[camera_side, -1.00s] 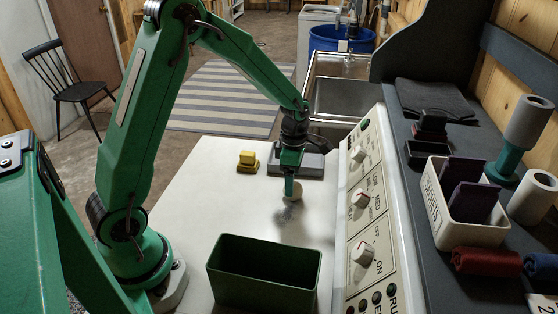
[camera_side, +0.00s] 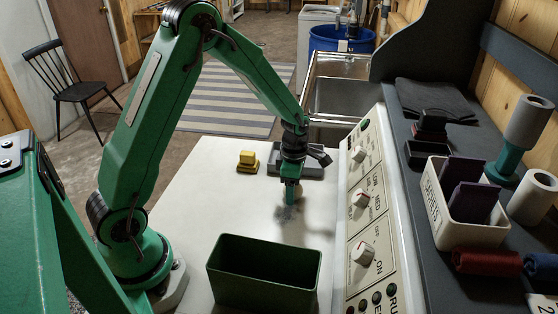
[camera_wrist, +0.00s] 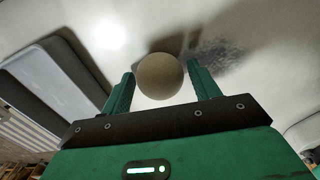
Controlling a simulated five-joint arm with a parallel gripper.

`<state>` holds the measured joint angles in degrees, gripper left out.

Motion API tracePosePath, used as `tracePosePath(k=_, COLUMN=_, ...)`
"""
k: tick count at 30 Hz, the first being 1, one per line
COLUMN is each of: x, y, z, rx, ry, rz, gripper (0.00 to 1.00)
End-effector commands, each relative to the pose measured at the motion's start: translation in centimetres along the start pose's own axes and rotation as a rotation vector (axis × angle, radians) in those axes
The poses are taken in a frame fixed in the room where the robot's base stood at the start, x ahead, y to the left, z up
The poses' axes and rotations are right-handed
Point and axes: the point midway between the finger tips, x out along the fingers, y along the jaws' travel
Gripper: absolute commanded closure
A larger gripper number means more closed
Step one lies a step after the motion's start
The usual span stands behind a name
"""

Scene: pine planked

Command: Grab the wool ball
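The wool ball (camera_wrist: 160,77) is a pale grey-beige sphere. In the wrist view it sits between the two green fingers of my gripper (camera_wrist: 161,85), with a narrow gap on each side. My gripper is open around it. In the side view my gripper (camera_side: 290,194) points down over the white worktop, and its finger hides the ball.
A green open bin (camera_side: 264,273) stands in front. The control panel with knobs (camera_side: 361,200) borders the right. A dark smudge (camera_side: 287,214) marks the worktop. The left of the worktop is clear.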

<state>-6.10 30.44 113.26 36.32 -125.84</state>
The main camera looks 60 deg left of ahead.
Motion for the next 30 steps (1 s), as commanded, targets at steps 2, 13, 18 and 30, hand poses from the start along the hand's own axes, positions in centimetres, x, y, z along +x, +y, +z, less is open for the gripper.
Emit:
tracePosePath(k=2, x=0.0, y=0.0, z=0.0, rx=0.0, ry=0.0, rz=0.0, gripper=0.55)
tracePosePath(k=13, x=-0.1, y=0.0, z=0.0, rx=0.0, ry=0.0, rz=0.0, gripper=0.74)
tracePosePath(k=18, x=-0.5, y=0.0, z=0.0, rx=0.0, ry=-0.001, rz=0.002, gripper=0.74)
tracePosePath(k=30, x=-4.8, y=-1.0, z=0.5, rx=0.004, ry=-0.002, rz=0.002, gripper=0.74)
